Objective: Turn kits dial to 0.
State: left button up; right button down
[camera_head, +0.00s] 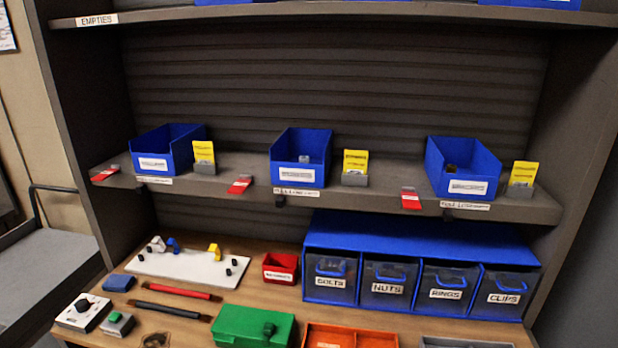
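A small white-topped box with a black knob (83,306) sits at the lower left of the wooden bench; it looks like a dial. Its markings are too small to read, so I cannot tell its setting or whether it is the kits dial. Beside it is a smaller grey box with a green button (115,322). Neither of my grippers is in view.
Blue bins (168,150) stand on the middle shelf (230,180) with yellow cards and red tags. Below are a blue drawer unit (420,240), white board (188,266), red bin (280,268), green case (253,325), orange tray (350,335), blue block (118,283) and two rods (180,291).

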aim_at(82, 305)
jog(key=u, duration=1.4)
jog(key=i+j+z, duration=0.35)
jog(key=j, duration=0.5)
jog(key=j+z, duration=0.4)
jog(key=j, duration=0.45)
jog(key=j+z, duration=0.35)
jog(key=j, duration=0.55)
jog(key=i, duration=0.55)
